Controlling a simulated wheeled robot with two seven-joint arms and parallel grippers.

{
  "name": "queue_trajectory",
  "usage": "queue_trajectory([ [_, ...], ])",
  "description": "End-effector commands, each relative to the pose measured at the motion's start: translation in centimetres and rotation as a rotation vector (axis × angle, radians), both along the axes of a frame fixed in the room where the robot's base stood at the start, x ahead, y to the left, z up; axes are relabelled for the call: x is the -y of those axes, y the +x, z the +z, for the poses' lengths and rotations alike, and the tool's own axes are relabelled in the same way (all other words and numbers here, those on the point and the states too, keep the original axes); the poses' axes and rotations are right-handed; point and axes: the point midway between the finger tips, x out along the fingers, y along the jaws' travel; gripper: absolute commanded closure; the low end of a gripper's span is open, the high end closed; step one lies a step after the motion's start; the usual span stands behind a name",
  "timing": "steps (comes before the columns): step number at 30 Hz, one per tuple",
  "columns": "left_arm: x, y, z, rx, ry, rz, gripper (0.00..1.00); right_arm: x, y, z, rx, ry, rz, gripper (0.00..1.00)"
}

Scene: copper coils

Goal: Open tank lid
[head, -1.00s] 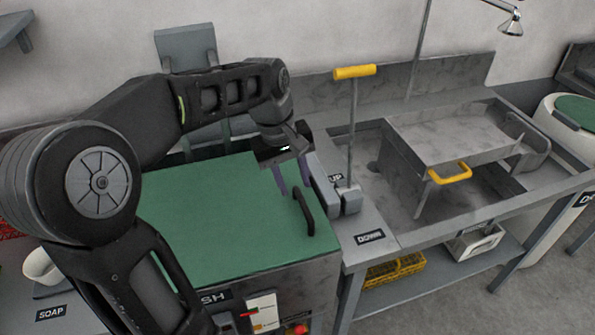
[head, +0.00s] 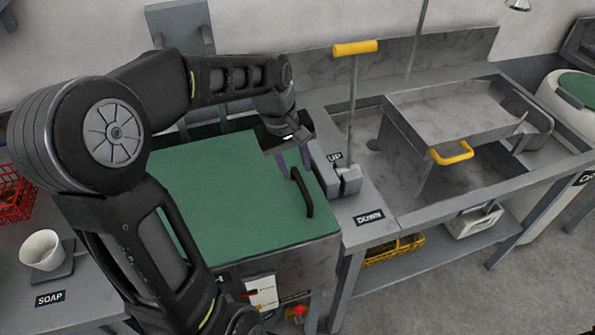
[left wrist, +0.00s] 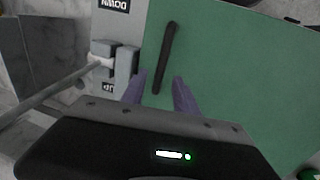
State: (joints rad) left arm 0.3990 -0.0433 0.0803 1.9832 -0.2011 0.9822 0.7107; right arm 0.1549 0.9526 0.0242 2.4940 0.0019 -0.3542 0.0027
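The tank lid (head: 225,195) is a flat green panel, lying closed on the tank. Its dark bar handle (head: 303,192) is near the lid's right edge. My left gripper (head: 294,162) is above the lid at the handle's far end, with its purple fingers pointing down. In the left wrist view the two fingers (left wrist: 159,88) are apart. The handle (left wrist: 166,55) lines up with the gap between them, one end reaching into that gap. I cannot tell whether the fingers touch it. My right gripper is not in view.
A yellow-topped lever (head: 355,48) stands just right of the lid, beside UP and DOWN labels (head: 369,217). A sink table with a yellow-handled metal box (head: 450,110) is at the right. A white cup (head: 42,250) and red crate (head: 14,190) are at the left.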

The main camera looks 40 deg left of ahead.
Motion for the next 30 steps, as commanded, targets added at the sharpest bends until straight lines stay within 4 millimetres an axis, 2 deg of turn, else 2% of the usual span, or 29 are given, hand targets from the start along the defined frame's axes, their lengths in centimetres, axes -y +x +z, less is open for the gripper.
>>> queue_trajectory([
  [6, 0.3, 0.4, -2.6, -0.001, 0.001, 0.000, 0.64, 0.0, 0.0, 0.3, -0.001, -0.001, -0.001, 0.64],
  [16, 0.3, 0.5, -3.0, 0.001, 0.002, 0.000, 0.64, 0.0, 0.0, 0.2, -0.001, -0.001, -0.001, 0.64],
  [27, 0.3, 0.5, -3.0, 0.001, 0.001, 0.000, 0.94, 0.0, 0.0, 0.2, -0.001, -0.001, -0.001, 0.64],
  [30, 0.3, 0.5, -2.9, 0.001, 0.001, 0.000, 1.00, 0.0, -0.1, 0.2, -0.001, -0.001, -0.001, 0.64],
])
